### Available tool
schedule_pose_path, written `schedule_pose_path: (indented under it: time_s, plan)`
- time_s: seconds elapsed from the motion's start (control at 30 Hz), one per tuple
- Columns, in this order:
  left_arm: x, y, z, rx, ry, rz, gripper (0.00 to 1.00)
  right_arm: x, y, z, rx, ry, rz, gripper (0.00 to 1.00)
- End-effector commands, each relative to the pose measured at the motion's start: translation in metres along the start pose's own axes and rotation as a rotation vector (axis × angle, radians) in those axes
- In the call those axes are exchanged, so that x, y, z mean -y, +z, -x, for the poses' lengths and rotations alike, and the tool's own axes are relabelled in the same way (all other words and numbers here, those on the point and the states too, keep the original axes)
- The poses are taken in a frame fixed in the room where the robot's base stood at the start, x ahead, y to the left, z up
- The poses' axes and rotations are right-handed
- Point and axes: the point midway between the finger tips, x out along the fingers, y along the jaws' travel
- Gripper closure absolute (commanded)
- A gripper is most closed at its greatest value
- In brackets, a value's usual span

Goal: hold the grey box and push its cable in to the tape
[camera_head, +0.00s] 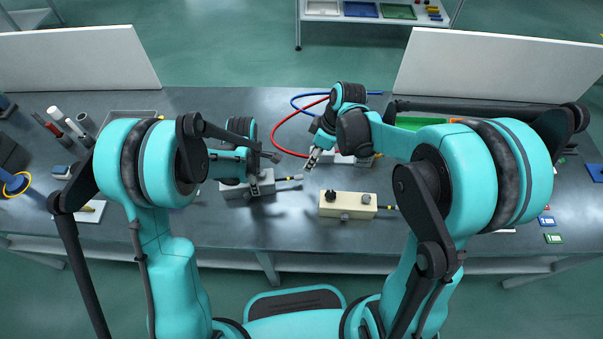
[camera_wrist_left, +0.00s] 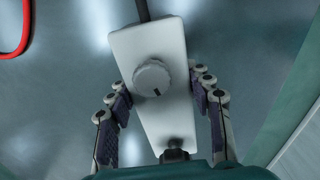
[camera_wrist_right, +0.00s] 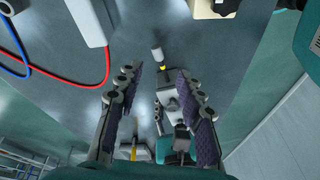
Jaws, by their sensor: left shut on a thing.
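The grey box (camera_head: 238,189) lies on the bench left of centre, with my left gripper (camera_head: 260,178) on it. In the left wrist view, the fingers of the left gripper (camera_wrist_left: 162,98) are shut on the sides of the grey box (camera_wrist_left: 160,60), which carries a round knob. Its cable (camera_head: 289,179) sticks out to the right. In the right wrist view, the cable shows a yellow tape band (camera_wrist_right: 162,68) and a pale end (camera_wrist_right: 157,53). My right gripper (camera_head: 312,158) is open and empty, above and beyond the cable end, with its fingers apart in the right wrist view (camera_wrist_right: 160,80).
A beige box (camera_head: 347,205) with a yellow-banded cable stands to the right. A pale box (camera_head: 345,160) with red and blue cables (camera_head: 288,127) stands behind, partly hidden by my right arm. White panels (camera_head: 80,58) rise at the back. Pens and small items lie at left.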

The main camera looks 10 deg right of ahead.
Motion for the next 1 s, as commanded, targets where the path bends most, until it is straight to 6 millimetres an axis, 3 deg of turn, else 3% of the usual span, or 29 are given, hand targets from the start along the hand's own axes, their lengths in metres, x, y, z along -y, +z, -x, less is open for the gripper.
schedule_pose_path:
  time_s: [0.3, 0.53, 1.0]
  plan:
    - [0.000, 0.000, 0.000, 0.000, 0.000, 0.000, 0.96, -0.002, 0.013, 0.011, -0.117, 0.032, 0.456, 0.62]
    - [0.000, 0.000, 0.000, 0.000, 0.000, 0.000, 0.96, -0.003, 0.014, 0.006, -0.137, 0.046, 0.550, 0.62]
    - [0.000, 0.000, 0.000, 0.000, 0.000, 0.000, 0.96, -0.003, 0.001, -0.080, -0.137, 0.045, 0.552, 0.62]
